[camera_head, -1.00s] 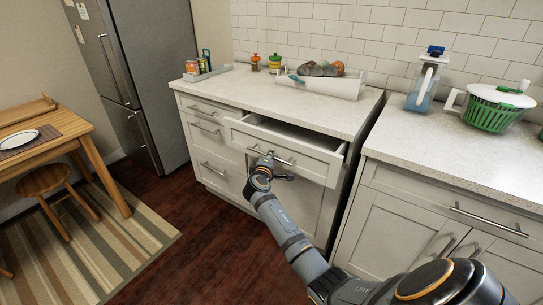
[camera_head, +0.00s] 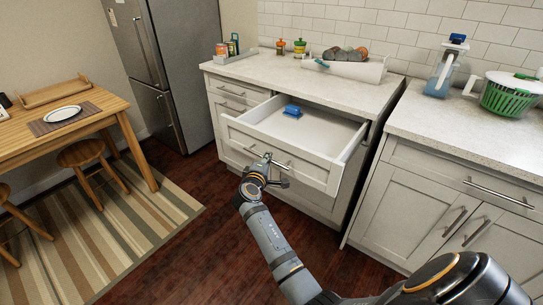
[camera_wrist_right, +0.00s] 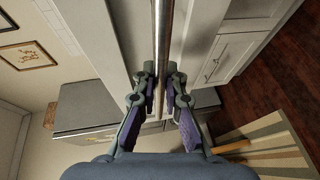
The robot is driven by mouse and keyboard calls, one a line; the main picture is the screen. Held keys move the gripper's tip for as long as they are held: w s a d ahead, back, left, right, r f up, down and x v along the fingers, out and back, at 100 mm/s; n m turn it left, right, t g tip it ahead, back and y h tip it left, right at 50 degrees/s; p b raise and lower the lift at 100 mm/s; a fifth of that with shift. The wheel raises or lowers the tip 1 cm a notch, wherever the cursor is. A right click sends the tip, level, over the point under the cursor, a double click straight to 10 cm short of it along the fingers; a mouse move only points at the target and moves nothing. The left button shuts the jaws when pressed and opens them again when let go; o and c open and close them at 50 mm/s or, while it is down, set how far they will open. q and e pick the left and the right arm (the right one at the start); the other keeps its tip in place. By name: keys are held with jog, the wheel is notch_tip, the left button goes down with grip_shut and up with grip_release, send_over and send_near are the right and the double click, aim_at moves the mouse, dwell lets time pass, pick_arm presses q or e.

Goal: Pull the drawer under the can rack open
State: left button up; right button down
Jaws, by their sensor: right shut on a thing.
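The white drawer (camera_head: 285,150) stands far out from the counter cabinet, below the white rack (camera_head: 368,72) with several grey and brown rounded items. Its inside shows a bare white floor and one small blue object (camera_head: 292,111). In the right wrist view, the two fingers (camera_wrist_right: 160,88) close on either side of the bar handle (camera_wrist_right: 160,40). My left gripper is not in view.
A small tray (camera_head: 240,57) with boxes and two jars (camera_head: 299,46) stand on the counter. A fridge (camera_head: 170,60), table (camera_head: 75,122) and stools are at the left. Dark floor lies clear before the drawer.

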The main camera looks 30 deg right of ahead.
jog(key=shift+s+a, duration=0.15)
jog(key=shift+a, duration=0.2)
jog(key=c, duration=1.7)
grip_release()
